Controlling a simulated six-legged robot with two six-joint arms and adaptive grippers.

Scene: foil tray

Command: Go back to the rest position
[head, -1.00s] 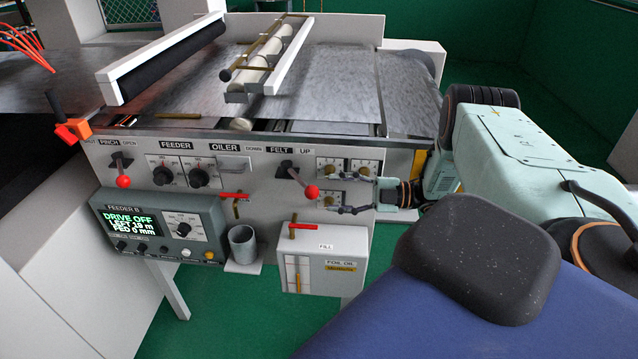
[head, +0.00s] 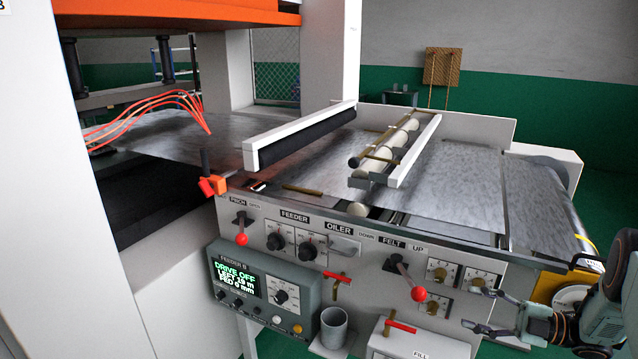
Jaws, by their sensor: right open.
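My right gripper (head: 468,309) is at the lower right of the head view, with its arm coming in from the right edge. Its two fingers are spread and point left, with nothing between them. The fingertips are in front of the feeder's grey front panel (head: 365,285), just right of and below the small dials (head: 437,272). I cannot tell how far they are from the panel. My left gripper is not in view.
Red-knobbed levers (head: 418,293) stick out from the panel left of the gripper. A control box (head: 262,300) reads DRIVE OFF. A grey cup (head: 333,328) and the oil box (head: 420,350) are below. Foil (head: 460,185) lies across the top. A yellow part (head: 552,287) is by the arm.

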